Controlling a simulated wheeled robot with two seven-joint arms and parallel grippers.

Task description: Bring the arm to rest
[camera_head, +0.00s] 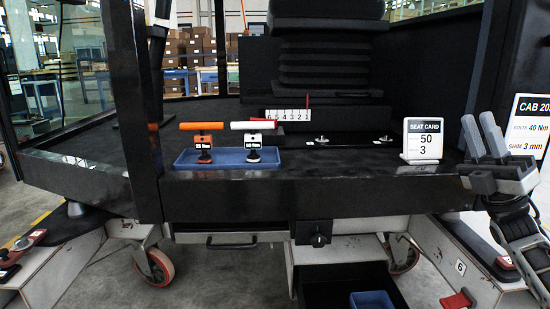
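My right gripper (478,122) is at the right side of the head view, its two grey fingers pointing up with a gap between them. It is open and nothing shows between the fingers. It is in front of the cab's dark sill, to the right of the seat card (423,139), and apart from the card in the picture. Its dark arm comes up from the lower right corner. My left gripper is not in view.
A blue tray (184,160) on the sill holds an orange-handled tool (203,127) and a white-handled tool (252,126). A CAB sign (528,125) stands behind the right gripper. A dark pillar (135,110) rises at left. A blue bin (372,300) sits low.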

